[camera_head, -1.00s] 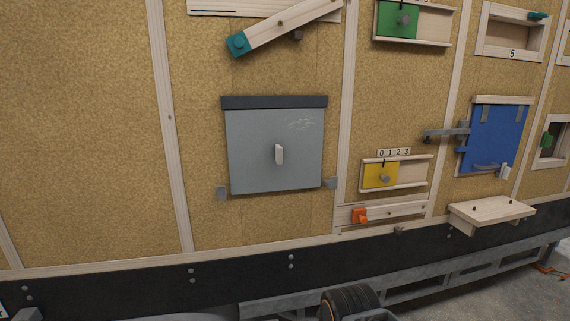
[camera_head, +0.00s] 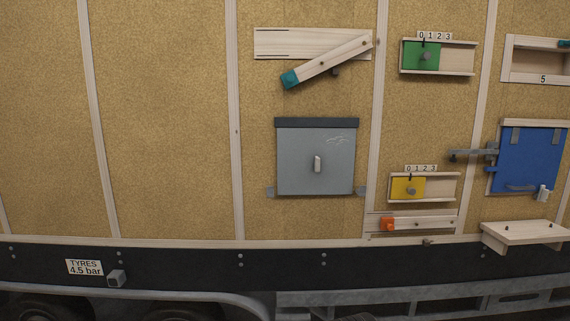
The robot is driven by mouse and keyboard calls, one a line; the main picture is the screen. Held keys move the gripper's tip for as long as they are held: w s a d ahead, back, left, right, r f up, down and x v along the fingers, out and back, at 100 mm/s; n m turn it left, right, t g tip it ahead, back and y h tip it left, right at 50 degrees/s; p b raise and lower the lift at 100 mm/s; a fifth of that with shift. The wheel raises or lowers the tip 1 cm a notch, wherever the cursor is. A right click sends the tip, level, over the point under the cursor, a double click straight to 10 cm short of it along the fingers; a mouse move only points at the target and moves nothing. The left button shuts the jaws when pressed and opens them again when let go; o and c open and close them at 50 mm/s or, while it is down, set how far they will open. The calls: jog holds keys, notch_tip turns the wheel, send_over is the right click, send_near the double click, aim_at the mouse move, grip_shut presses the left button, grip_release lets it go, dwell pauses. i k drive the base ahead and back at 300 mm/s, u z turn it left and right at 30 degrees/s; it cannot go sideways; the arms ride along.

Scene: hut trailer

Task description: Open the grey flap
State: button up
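The grey flap (camera_head: 300,160) is a square grey panel on the chipboard wall, right of the middle of the head view. It hangs flat and closed under a dark strip (camera_head: 316,122) along its top edge. A small pale upright handle (camera_head: 317,164) sits near its centre, and light scratches show at its upper right. My gripper is not in view.
A wooden lever with a teal end (camera_head: 290,79) is above the flap. Green (camera_head: 411,55) and yellow (camera_head: 402,185) sliders, an orange-ended bar (camera_head: 388,223), a blue panel (camera_head: 526,160) and a protruding wooden shelf (camera_head: 526,232) are to the right. The wall at left is bare.

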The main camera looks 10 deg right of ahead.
aim_at(311, 162)
jog(key=u, duration=0.55)
jog(key=i, duration=0.65)
jog(key=u, duration=0.3)
